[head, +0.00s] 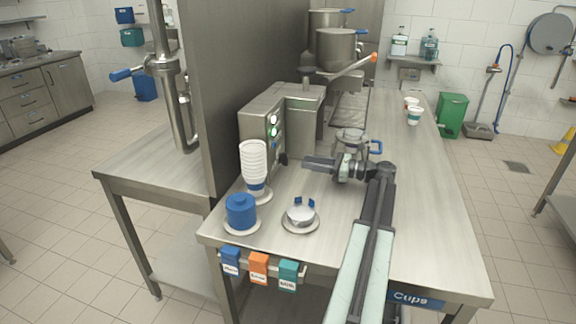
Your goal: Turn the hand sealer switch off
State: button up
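A grey metal machine (300,118) stands on the steel table, and I take it to be the hand sealer. Its front panel (266,132) faces left, with lit green-white round lights (274,124) and a small blue part below them. A lever with an orange tip (374,57) rises to the right behind it. I cannot tell which control is the switch or how it is set. My gripper (308,163) is to the right of the panel, pointing left over the table, apart from the panel. Its fingers are too small and dark to tell open from shut.
A white cup stack (254,162), a blue cylinder (241,209) and a small metal dish (301,213) stand along the table's near left. A metal vessel with a blue handle (352,142) is behind my gripper. Cups (413,116) stand far right. The table's right side is clear.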

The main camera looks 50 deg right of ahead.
aim_at(285, 159)
jog(key=x, duration=0.7)
jog(key=shift+w+a, duration=0.2)
jog(key=shift+w, duration=0.1)
jog(key=shift+c, duration=0.3)
